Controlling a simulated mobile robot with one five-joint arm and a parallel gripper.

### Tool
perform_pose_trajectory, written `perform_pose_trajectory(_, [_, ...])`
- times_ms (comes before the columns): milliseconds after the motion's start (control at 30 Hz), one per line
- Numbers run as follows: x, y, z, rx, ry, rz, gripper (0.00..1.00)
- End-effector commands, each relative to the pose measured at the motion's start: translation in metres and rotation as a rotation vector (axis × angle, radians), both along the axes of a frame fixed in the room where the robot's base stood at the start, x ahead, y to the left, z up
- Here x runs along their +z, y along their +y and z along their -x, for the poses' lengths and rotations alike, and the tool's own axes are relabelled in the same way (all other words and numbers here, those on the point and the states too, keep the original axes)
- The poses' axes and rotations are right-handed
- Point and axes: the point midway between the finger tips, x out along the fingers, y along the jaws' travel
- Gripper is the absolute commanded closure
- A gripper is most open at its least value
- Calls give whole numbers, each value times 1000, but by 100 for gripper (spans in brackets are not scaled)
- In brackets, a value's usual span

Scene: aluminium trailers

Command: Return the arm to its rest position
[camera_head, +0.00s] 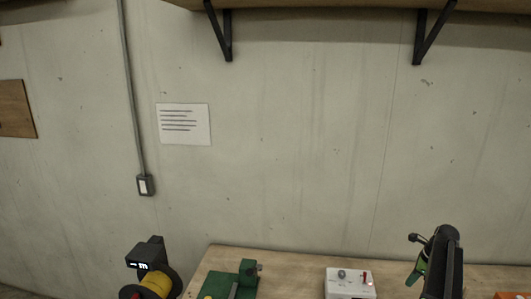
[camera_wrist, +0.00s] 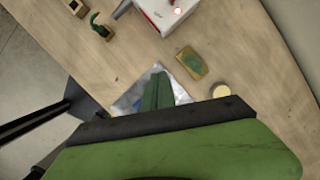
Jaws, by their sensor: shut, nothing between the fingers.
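My gripper (camera_wrist: 156,82) shows in the wrist view as two green fingers shut together, with nothing between them. It points down over the wooden table (camera_wrist: 130,60). A crumpled silvery sheet or bag (camera_wrist: 127,101) lies below the fingers; I cannot tell how far beneath. In the head view, a black and green part of my arm stands at the lower right, above the table's back area. The fingertips cannot be made out there.
A white box (camera_head: 349,285) with a red switch stands on the table, left of my arm. A green device (camera_head: 246,275) and a yellow spool (camera_head: 157,283) are farther left. Wall shelf brackets (camera_head: 434,32) hang above.

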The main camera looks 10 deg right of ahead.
Motion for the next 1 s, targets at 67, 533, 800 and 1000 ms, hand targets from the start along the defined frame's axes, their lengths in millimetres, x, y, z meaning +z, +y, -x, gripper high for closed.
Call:
perform_pose_trajectory(67, [-9,19,-8,63,1,12,100])
perform_pose_trajectory(533, [-67,174,-48,695,-1,131,100])
perform_pose_trajectory(800, [-148,373,-40,1579,-22,263,100])
perform_pose_trajectory(1000, [-192,488,-3,2216,-46,334,100])
